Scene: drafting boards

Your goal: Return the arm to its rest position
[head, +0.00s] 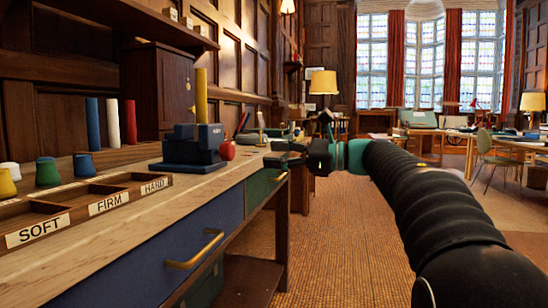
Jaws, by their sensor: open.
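My gripper (292,158) is at the end of my black arm, which reaches in from the lower right. It is in the middle of the head view, by the right edge of the wooden desk (215,207). It is small and dark here; its jaws look apart, and I see nothing between them. I cannot tell whether it touches the desk edge.
On the desk stand a tray (76,221) labelled SOFT, FIRM and HARD, coloured pegs, upright rolls, a dark blue device (190,150) and a red apple-like object (227,150). The carpet (335,240) right of the desk is open. Tables and a chair (497,145) stand far right.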

